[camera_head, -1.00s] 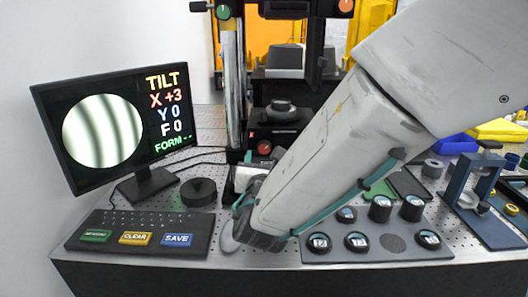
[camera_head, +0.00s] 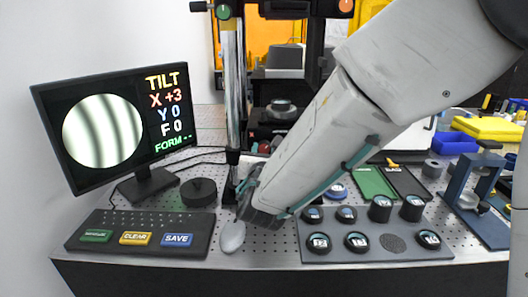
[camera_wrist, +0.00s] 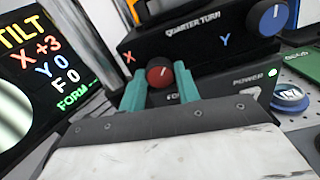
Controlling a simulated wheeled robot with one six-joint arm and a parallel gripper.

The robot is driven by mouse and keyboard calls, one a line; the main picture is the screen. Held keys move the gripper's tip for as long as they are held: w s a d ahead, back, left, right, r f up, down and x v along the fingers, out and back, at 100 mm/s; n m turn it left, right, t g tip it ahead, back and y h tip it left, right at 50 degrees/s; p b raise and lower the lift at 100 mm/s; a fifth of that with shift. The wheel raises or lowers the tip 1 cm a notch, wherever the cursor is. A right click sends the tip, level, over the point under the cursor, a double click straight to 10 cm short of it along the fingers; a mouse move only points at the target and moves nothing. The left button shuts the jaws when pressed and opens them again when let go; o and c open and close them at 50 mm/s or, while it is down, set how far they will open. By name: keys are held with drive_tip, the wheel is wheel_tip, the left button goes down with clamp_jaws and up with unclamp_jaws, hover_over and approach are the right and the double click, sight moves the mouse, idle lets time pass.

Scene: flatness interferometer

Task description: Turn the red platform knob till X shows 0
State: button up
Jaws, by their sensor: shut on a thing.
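The red knob (camera_wrist: 158,75) sits on the front of a black unit beside an orange X label in the wrist view. My gripper (camera_wrist: 159,84) has its two teal fingers on either side of this knob, shut on it. In the head view my gripper (camera_head: 245,190) is low in front of the instrument, and my arm hides the knob there. The monitor (camera_head: 118,125) reads TILT, X +3, Y 0, F 0, FORM --, beside a round picture of dark, nearly upright fringes. It also shows in the wrist view (camera_wrist: 45,75).
A blue knob (camera_wrist: 268,18) by the Y label is to the right on the same unit. A button panel (camera_head: 140,235) lies front left, with a grey mouse (camera_head: 232,236) beside it. A grey tray (camera_head: 385,250) of round pieces is front right.

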drive_tip(key=shift+n, duration=0.3)
drive_tip(key=shift+n, duration=3.2)
drive_tip(key=o, duration=1)
drive_tip(key=shift+s+a, duration=0.15)
drive_tip(key=shift+s, duration=3.75)
